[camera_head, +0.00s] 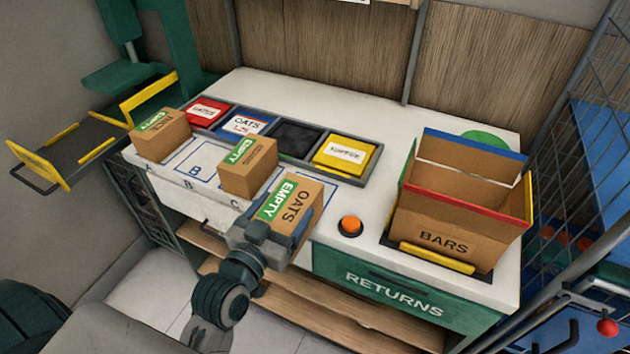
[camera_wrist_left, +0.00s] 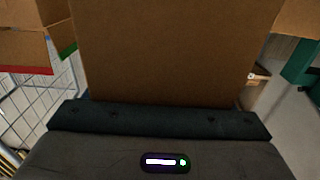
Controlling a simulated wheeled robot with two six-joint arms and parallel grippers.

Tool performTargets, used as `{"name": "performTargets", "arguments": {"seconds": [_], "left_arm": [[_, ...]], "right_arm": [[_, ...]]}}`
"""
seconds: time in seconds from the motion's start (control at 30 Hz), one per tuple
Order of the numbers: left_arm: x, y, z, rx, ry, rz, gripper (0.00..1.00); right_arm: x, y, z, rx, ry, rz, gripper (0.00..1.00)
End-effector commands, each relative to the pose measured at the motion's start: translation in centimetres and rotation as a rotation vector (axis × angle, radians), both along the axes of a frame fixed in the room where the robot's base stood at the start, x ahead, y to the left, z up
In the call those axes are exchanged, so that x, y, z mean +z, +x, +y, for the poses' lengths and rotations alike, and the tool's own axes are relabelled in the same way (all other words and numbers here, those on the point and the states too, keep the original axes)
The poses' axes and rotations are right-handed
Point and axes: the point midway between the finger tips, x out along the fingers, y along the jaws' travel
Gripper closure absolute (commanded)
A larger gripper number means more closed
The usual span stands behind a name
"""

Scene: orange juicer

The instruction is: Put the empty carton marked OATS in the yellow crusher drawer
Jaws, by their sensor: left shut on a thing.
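My left gripper (camera_head: 268,240) is shut on the brown carton marked OATS (camera_head: 298,213), which has a green EMPTY label. The carton is over the front edge of the white counter; I cannot tell whether it is clear of the top. In the left wrist view, the carton's plain brown side (camera_wrist_left: 175,50) fills the upper middle, above the gripper body. The crusher drawer (camera_head: 75,150), a dark tray with yellow edges and a handle, is pulled out at the far left, below the green machine (camera_head: 180,85). The drawer looks empty. My right gripper is not in view.
Two other EMPTY-labelled cartons, one at the left (camera_head: 160,137) and one in the middle (camera_head: 248,170), stand on the counter (camera_head: 375,210). Behind them is a row of coloured bins (camera_head: 330,175). A BARS box (camera_head: 455,220) and an orange button (camera_head: 350,224) are at the right.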

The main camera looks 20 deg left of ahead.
Motion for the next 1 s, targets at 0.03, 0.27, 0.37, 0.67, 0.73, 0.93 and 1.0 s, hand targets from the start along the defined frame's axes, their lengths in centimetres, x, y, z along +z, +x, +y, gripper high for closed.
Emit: {"name": "performTargets", "arguments": {"seconds": [0.03,0.27,0.37,0.67,0.73,0.93,1.0], "left_arm": [[0.5,1.4,0.0,0.000,0.001,-0.004,0.58],[-0.1,7.7,0.1,0.000,0.001,-0.002,0.58],[-0.4,10.1,0.1,0.000,0.001,-0.001,0.58],[-1.0,13.6,0.1,0.000,-0.001,-0.001,0.58],[-1.1,14.4,0.1,0.000,-0.001,-0.001,0.58],[-4.3,14.1,0.1,0.000,-0.001,0.000,0.58],[-4.7,14.1,0.1,0.000,-0.001,0.000,0.58]], "right_arm": [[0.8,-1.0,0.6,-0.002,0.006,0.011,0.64],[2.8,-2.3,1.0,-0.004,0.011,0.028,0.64],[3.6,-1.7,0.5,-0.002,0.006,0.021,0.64],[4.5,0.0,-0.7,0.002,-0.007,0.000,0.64],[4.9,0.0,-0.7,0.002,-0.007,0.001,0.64],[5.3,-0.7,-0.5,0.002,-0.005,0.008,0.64],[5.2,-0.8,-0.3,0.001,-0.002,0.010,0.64]]}}
